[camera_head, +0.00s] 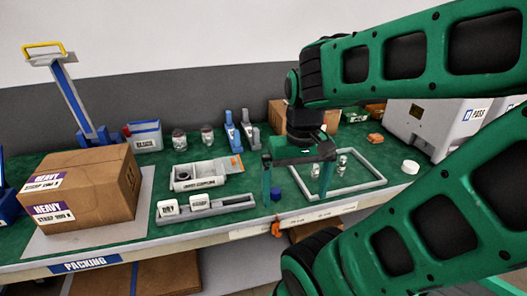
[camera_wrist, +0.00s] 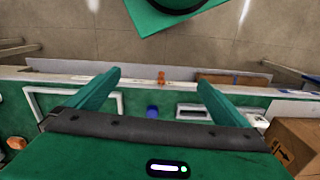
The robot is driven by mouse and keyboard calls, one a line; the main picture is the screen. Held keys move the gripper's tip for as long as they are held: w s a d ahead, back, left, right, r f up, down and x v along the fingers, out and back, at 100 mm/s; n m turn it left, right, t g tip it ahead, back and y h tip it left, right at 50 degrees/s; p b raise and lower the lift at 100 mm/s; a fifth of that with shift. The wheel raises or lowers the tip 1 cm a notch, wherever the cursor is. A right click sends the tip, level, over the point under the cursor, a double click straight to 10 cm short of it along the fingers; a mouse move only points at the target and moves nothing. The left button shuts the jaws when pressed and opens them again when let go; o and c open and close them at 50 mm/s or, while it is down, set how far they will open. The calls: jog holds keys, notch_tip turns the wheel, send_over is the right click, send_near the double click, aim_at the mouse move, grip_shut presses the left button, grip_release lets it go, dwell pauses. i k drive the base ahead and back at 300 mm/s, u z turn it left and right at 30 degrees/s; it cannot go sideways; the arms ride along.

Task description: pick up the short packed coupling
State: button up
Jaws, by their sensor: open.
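A pale grey holder (camera_head: 215,168) with a label that seems to read "coupling" lies mid-table in the head view. A small round-ended piece (camera_head: 183,175) shows at its left end. I cannot tell whether this is the short packed coupling. Small metallic pieces (camera_head: 343,164) stand inside a white square frame (camera_head: 352,187) at the right. My gripper (camera_head: 296,194) is open and points down over the table, right of the labelled holder and near the frame's left side.
A blue cap (camera_head: 276,194) sits by the gripper; it also shows in the wrist view (camera_wrist: 152,112). A long grey tray (camera_head: 205,212) with white labelled blocks lies at the front. A large "HEAVY" carton (camera_head: 105,185) stands left. Jars (camera_head: 179,139) and a bin (camera_head: 145,136) are behind.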

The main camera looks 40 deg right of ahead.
aim_at(315, 170)
jog(key=z, duration=1.3)
